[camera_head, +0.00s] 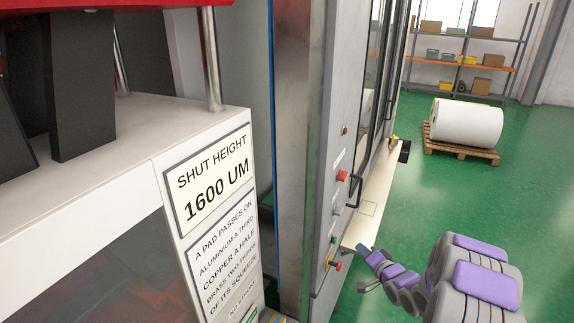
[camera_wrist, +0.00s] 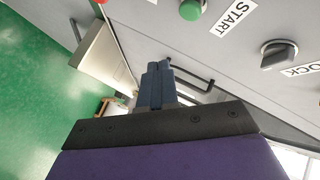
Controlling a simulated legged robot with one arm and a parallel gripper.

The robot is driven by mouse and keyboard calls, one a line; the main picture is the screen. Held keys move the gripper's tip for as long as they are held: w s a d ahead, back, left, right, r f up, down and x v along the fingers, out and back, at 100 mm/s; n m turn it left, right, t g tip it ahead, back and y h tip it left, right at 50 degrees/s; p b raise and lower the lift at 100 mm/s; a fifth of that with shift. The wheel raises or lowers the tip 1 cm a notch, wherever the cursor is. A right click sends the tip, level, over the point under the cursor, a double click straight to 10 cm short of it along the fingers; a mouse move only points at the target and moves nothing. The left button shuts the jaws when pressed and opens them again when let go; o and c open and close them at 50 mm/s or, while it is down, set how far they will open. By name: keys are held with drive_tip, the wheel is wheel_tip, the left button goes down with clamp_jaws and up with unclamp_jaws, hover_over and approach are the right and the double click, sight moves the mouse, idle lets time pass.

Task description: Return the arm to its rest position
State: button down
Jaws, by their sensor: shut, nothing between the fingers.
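My gripper (camera_head: 364,250) shows at the lower right in the head view, on my grey and purple arm, in front of the grey machine panel's lower edge. In the wrist view my gripper's dark fingers (camera_wrist: 157,72) are together and hold nothing. The wrist view also shows a green button (camera_wrist: 191,10) beside a START label (camera_wrist: 232,16) and a black knob (camera_wrist: 279,54) on the grey panel. The fingers appear apart from these controls, though the gap is hard to judge.
A white machine with a SHUT HEIGHT 1600 UM sign (camera_head: 212,178) stands at the left. The grey cabinet carries a red button (camera_head: 342,176). A white roll (camera_head: 467,122) lies on a wooden pallet (camera_head: 460,148) near shelves (camera_head: 462,66). Green floor (camera_head: 400,200) is clear at the right.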

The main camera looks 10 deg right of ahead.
drive_tip(key=s+a+r+n+g+h+b, duration=0.1)
drive_tip(key=s+a+g, duration=0.4)
drive_tip(key=s, duration=1.1)
drive_tip(key=s+a+r+n+g+h+b, duration=0.1)
drive_tip(key=s+a+r+n+g+b, duration=0.3)
drive_tip(key=s, duration=1.2)
drive_tip(key=s+a+r+n+g+h+b, duration=0.1)
drive_tip(key=s+a+r+n+g+b, duration=0.2)
drive_tip(key=s+a+g, duration=0.4)
drive_tip(key=s+a+n, duration=0.1)
drive_tip(key=s+a, duration=0.3)
drive_tip(key=s, duration=0.5)
drive_tip(key=shift+a+g, duration=0.3)
drive_tip(key=shift+g, duration=0.1)
drive_tip(key=c, duration=1.8)
unclamp_jaws()
